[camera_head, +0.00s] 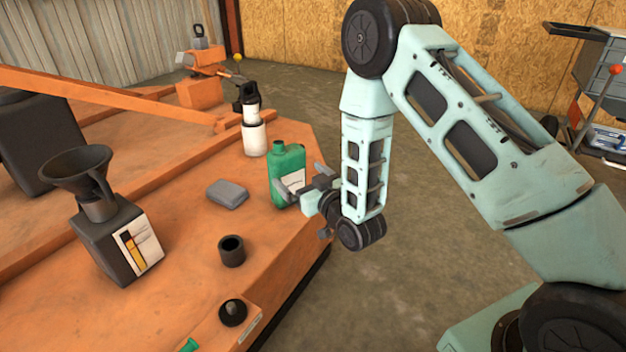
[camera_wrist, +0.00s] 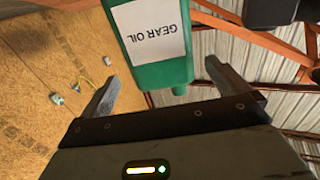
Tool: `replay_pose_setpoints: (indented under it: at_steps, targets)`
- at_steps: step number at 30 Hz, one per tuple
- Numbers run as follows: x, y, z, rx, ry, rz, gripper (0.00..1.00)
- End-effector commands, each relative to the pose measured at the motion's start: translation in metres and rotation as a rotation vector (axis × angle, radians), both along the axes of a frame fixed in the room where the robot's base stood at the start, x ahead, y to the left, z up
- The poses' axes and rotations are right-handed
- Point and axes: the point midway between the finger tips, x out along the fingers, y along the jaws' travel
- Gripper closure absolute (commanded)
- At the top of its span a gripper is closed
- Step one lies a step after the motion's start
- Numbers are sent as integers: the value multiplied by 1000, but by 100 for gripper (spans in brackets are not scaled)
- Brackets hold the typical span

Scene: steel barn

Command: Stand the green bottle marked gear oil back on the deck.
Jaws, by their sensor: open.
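The green gear oil bottle (camera_head: 287,160) is upright on the orange deck (camera_head: 185,245), near the deck's right edge. Its white label faces my gripper. My gripper (camera_head: 300,182) is open at the bottle's right side, with its fingers near the bottle's lower half. In the wrist view the bottle (camera_wrist: 165,76) appears neck down, with the upside-down words GEAR OIL on its label. It lies between the two spread fingers in that picture. I cannot tell whether either finger touches it. The bottle's base is partly hidden by a finger.
A white bottle with a black top (camera_head: 254,138) stands just behind the green one. A grey block (camera_head: 227,194), a dark cup (camera_head: 232,252) and a black can (camera_head: 108,245) with a funnel (camera_head: 77,172) are to the left. Open floor lies right of the deck.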

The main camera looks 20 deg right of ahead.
Motion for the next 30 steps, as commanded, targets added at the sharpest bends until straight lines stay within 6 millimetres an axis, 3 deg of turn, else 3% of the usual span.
replay_pose_setpoints:
  at_steps: [6, 14, 19, 22, 26, 30]
  targets:
    - [-38, -9, 1, 0, 4, 0, 0]
    - [-49, -5, 3, -4, 34, 12, 0]
    - [-45, 30, 14, -30, 209, 66, 0]
    - [-54, 56, 23, -63, 356, 114, 0]
    - [-81, 85, 35, -119, 548, 179, 0]
    - [-127, 107, 50, -200, 754, 247, 0]
